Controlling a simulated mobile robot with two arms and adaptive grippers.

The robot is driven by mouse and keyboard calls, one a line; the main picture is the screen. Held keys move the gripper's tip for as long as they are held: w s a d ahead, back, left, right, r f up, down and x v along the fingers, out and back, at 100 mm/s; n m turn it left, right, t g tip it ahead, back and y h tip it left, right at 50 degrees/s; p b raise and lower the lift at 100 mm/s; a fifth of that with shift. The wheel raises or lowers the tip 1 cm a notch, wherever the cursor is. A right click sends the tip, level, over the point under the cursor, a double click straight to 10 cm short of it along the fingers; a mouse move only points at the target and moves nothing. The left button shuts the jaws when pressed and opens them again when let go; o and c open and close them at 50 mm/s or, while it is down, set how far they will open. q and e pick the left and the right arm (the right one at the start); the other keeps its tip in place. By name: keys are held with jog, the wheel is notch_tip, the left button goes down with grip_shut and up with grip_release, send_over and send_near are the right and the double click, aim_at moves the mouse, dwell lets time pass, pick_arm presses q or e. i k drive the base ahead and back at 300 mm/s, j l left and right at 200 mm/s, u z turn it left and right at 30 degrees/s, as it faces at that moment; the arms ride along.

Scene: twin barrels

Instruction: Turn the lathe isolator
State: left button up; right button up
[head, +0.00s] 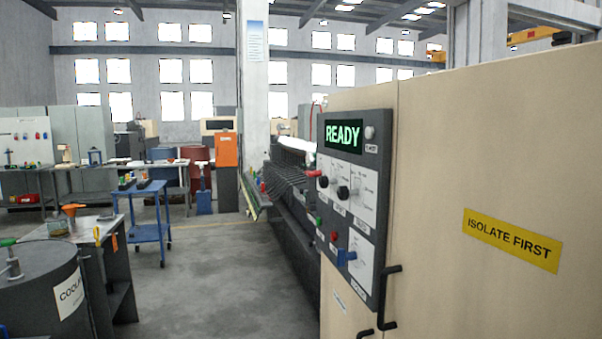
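The tall beige machine cabinet (460,150) fills the right side. Its dark control panel (372,125) shows a lit green READY display (343,136). Below it are black knobs (343,192), a red knob or lever (314,173) at the left edge, small green and red buttons, and a blue knob (351,255) low down. The panel's small labels are too blurred to read, so I cannot tell which control is the isolator. A yellow ISOLATE FIRST sign (512,240) is on the cabinet side. Neither of my grippers is in view.
Black handles (391,290) stick out below the panel. A dark drum (45,295) with a partly cut-off label and a bench (85,232) stand at left. A blue cart (145,230) and an orange cabinet (227,150) stand farther back. The grey floor (215,290) between is clear.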

aim_at(314, 173)
jog(key=i+j, duration=0.35)
jog(key=i+j+u, duration=0.1)
jog(key=i+j, duration=0.25)
jog(key=i, duration=0.15)
jog(key=i+j+u, duration=0.1)
jog(key=i+j, duration=0.2)
jog(key=i, duration=0.15)
